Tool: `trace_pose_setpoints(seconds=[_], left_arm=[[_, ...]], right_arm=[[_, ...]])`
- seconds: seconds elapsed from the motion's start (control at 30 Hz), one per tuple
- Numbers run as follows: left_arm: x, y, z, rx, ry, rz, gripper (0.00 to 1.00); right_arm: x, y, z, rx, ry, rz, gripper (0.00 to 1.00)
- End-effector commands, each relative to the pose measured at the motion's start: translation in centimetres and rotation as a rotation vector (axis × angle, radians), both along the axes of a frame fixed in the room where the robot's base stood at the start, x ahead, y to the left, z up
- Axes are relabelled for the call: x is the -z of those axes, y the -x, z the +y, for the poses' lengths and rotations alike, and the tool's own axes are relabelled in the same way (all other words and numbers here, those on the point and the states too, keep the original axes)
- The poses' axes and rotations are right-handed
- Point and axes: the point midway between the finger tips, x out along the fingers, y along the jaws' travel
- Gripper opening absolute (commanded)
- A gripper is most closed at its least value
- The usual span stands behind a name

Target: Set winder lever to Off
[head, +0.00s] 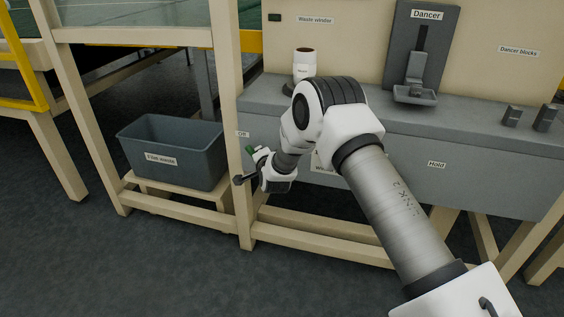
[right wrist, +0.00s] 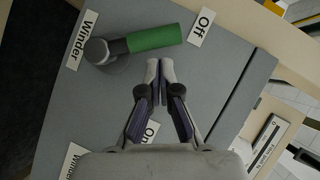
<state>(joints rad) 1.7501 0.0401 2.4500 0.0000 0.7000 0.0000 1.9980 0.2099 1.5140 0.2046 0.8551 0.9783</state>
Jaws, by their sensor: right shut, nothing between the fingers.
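The winder lever shows in the right wrist view as a grey round hub with a green handle (right wrist: 155,38). The handle's free end points at the Off label (right wrist: 201,27) and lies close beside it. The On label (right wrist: 151,132) is partly hidden behind my right gripper (right wrist: 160,64). That gripper is shut and empty, its fingertips just below the green handle; I cannot tell whether they touch it. In the head view the right gripper (head: 259,172) is at the left end of the grey panel, near a small green part (head: 250,150). My left gripper is not in view.
A beige post (head: 226,80) rises close to the gripper. The dancer unit (head: 415,60) and a white container (head: 304,66) are above the grey panel (head: 470,165).

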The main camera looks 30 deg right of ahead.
Motion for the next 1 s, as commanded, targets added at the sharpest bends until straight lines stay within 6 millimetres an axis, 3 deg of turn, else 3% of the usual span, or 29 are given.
trace_pose_setpoints(seconds=[0.43,1.0], left_arm=[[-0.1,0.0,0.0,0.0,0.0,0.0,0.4],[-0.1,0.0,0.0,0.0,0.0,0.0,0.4]], right_arm=[[0.3,-1.4,1.2,0.0,0.005,0.005,0.0],[0.3,-1.5,1.3,0.0,0.005,0.003,0.0]])
